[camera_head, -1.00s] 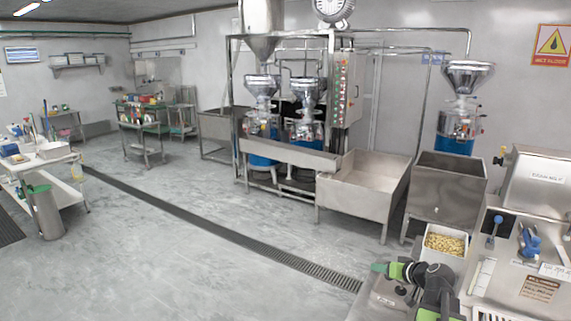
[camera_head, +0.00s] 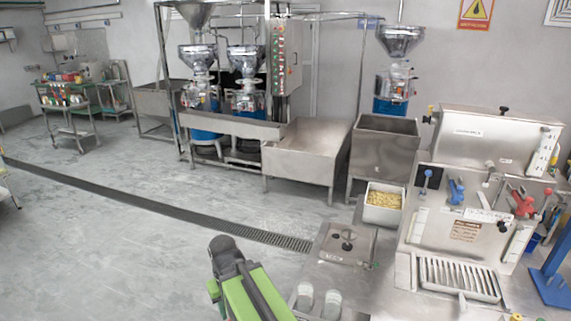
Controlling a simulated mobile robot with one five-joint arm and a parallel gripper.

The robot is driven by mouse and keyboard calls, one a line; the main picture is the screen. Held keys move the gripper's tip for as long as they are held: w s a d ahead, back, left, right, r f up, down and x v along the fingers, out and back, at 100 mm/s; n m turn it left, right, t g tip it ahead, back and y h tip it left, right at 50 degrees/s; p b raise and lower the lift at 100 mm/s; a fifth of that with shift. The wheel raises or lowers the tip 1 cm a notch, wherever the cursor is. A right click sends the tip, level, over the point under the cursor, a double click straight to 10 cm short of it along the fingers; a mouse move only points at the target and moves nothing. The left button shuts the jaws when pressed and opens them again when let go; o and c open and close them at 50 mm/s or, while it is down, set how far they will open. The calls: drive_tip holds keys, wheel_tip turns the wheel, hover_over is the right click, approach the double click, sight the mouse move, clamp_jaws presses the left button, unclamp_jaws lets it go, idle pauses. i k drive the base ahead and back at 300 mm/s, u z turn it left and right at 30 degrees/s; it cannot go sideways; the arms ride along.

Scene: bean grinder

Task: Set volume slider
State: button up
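A stainless steel machine (camera_head: 465,215) stands at the right, with a bin-like top (camera_head: 490,140). On the right end of that top is a white scale strip (camera_head: 541,152) with litre marks and small dark knobs by it, which looks like the volume slider. Its exact setting is too small to read. A narrow pale strip (camera_head: 417,226) also runs down the left of the machine's front. My green and black arm (camera_head: 250,292) rises at the bottom, left of the machine and well apart from the scale. My gripper's fingertips do not show.
A blue-handled lever (camera_head: 455,190) and a red-handled one (camera_head: 523,203) stick out of the machine. A bean container (camera_head: 383,205) stands left of it, and a blue stand (camera_head: 552,275) at its right. A steel sink (camera_head: 307,150) stands behind. The left floor is open.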

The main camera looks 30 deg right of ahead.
sight(502, 230)
drive_tip(key=z, duration=1.85)
drive_tip(key=k, duration=0.85)
drive_tip(key=z, duration=0.3)
drive_tip(key=i, duration=1)
